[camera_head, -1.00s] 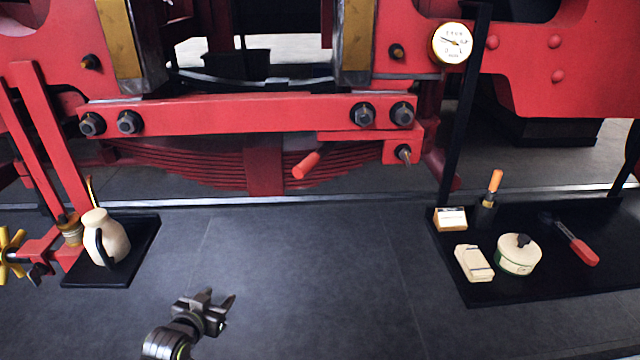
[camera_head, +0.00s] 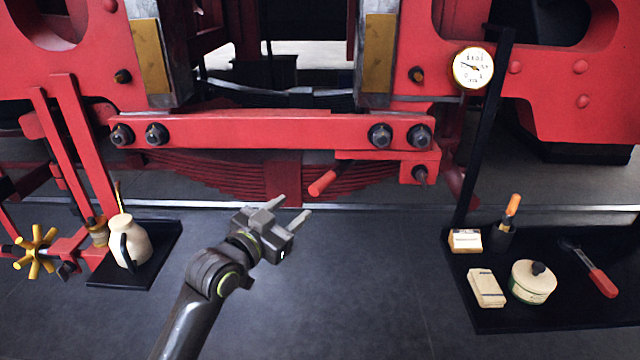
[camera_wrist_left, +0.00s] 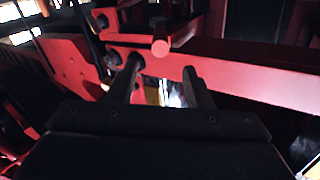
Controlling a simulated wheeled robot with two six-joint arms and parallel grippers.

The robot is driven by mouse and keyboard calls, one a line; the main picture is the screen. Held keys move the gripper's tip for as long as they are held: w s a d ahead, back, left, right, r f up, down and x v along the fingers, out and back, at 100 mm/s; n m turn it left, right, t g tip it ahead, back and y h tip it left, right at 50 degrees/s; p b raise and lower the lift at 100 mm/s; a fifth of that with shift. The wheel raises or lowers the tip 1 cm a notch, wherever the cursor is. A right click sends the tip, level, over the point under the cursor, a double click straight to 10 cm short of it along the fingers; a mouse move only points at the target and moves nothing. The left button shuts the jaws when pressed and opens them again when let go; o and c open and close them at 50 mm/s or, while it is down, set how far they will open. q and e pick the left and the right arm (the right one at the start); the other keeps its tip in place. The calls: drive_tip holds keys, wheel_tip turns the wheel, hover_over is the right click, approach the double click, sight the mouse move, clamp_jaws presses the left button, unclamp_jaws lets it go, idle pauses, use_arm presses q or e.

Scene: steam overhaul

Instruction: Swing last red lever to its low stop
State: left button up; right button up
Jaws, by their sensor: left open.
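The red lever (camera_head: 330,178) sticks out toward me from a pivot bolt (camera_head: 420,174) at the right end of the red beam; its rounded handle end is at the left. In the left wrist view the lever's round end (camera_wrist_left: 160,48) shows ahead, just beyond the fingertips. My left gripper (camera_head: 292,208) is open and empty, below and left of the lever's handle and apart from it. It also shows in the left wrist view (camera_wrist_left: 160,75), fingers spread. My right gripper is not in view.
A red beam (camera_head: 270,130) with bolts spans above the leaf spring (camera_head: 225,178). A pressure gauge (camera_head: 473,68) sits at right. A black tray (camera_head: 510,318) holds a tin, boxes and a red-handled tool. A cream jug (camera_head: 130,243) and yellow handwheel (camera_head: 35,252) stand left. The middle floor is clear.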

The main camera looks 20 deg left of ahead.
sight(319, 186)
use_arm(q)
drive_tip(key=p+x, duration=0.1)
drive_tip(key=x, duration=1)
drive_tip(key=shift+w+d+p, duration=0.1)
drive_tip(key=shift+w+p, duration=0.05)
drive_tip(key=shift+p, duration=0.25)
drive_tip(key=shift+c, duration=0.4)
clamp_jaws()
